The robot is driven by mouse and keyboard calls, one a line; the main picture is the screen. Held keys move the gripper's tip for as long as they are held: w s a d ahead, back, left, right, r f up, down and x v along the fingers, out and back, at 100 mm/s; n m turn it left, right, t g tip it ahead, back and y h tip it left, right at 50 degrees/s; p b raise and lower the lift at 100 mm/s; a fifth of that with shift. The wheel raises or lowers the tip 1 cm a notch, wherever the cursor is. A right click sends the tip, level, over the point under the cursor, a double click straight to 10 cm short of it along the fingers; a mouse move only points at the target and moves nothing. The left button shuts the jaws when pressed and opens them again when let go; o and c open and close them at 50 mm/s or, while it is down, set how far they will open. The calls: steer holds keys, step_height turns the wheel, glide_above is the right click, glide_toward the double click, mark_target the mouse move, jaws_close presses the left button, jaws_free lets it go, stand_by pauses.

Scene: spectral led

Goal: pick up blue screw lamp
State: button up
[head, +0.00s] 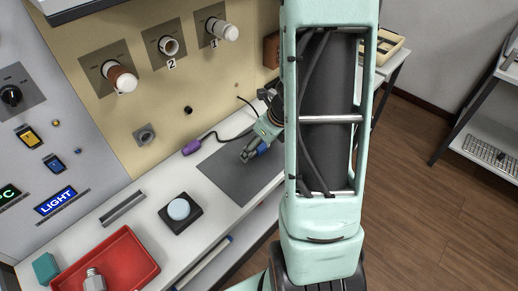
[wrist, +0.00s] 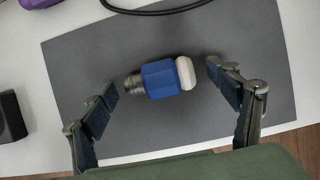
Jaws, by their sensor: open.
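The blue screw lamp (wrist: 161,79) lies on its side on a dark grey mat (wrist: 85,50). In the wrist view its metal screw base points left and its white end points right. My gripper (wrist: 166,88) is open, with one finger to the left of the lamp's screw base and the other to the right of its white end. I cannot tell the gap in height. In the head view my gripper (head: 249,154) is over the mat, and a small blue part of the lamp (head: 263,148) shows beside it.
A black block with a pale blue button (head: 179,209) and a red tray (head: 128,250) holding a lamp stand to the left. Panel sockets (head: 168,45) rise behind the bench.

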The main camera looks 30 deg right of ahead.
steer(key=c, duration=1.2)
steer(key=shift+r, duration=0.1)
steer(key=shift+c, duration=0.2)
